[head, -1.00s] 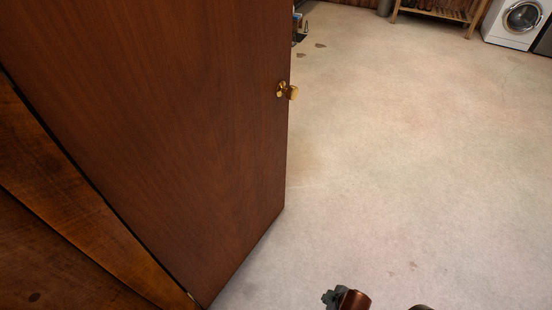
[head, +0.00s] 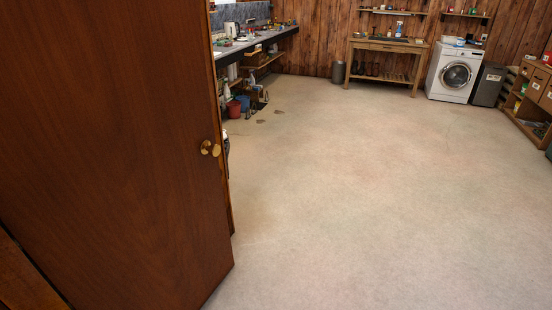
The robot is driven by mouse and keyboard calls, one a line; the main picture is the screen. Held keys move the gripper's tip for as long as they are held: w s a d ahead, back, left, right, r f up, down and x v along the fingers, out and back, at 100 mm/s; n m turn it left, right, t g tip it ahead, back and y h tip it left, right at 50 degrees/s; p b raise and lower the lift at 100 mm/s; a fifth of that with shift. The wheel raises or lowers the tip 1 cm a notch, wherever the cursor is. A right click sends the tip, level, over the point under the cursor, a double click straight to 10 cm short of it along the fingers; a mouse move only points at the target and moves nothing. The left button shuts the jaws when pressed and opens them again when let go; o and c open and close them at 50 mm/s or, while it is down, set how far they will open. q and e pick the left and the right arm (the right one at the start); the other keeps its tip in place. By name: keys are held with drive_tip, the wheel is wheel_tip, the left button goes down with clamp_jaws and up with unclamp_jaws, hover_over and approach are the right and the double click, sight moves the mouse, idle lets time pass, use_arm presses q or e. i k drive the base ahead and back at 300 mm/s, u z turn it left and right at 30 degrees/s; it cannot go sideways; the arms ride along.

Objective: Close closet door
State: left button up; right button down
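The closet door (head: 120,140) is a tall reddish-brown wooden panel filling the left of the head view. It stands open, swung out over the floor. Its brass knob (head: 210,148) is near the right edge of the panel. Part of the wooden wall or frame (head: 25,280) shows at the bottom left. Neither of my grippers shows in the head view now.
Pale floor (head: 380,200) lies wide and clear to the right of the door. A long counter (head: 245,42) runs behind the door, with buckets (head: 234,108) under it. A wooden table (head: 387,48), a washing machine (head: 453,74) and a drawer unit (head: 533,100) stand far off.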

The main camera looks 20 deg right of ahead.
sight(112, 185)
drive_tip(key=z, duration=0.45)
drive_tip(key=i, duration=1.2)
drive_tip(key=u, duration=0.9)
drive_tip(key=i, duration=0.5)
drive_tip(key=u, duration=0.6)
